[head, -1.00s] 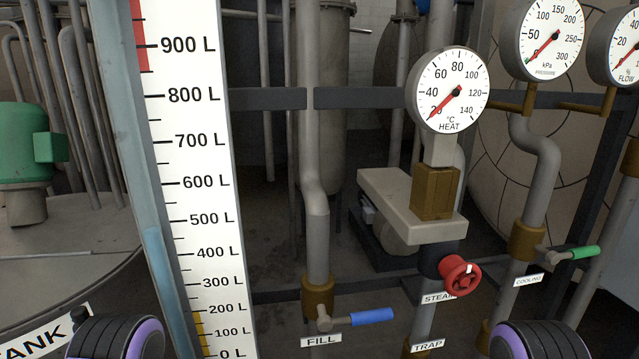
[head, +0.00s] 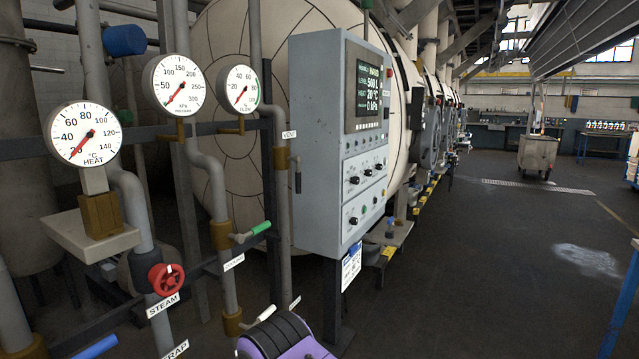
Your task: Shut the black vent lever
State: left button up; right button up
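The black vent lever (head: 297,180) shows left of the middle in the head view, just left of the grey control cabinet. It points down, beside the upright vent pipe (head: 283,225) and roughly along it, below a brass valve body (head: 281,158). A small VENT label (head: 289,134) sits above it. No gripper fingers are in view. Only a purple and black part of my own arm shows at the bottom edge, well below the lever, so I cannot see either gripper's opening.
The grey control cabinet (head: 318,150) stands close to the lever's right. Left are the HEAT gauge (head: 83,134), the red steam wheel (head: 166,279), the green cooling lever (head: 261,228) and the blue fill lever (head: 95,348). Open floor (head: 480,270) lies to the right.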

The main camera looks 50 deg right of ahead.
aim_at(298, 177)
jog(key=z, duration=0.15)
jog(key=i, duration=0.45)
jog(key=z, duration=2.05)
jog(key=i, duration=0.75)
jog(key=z, duration=0.25)
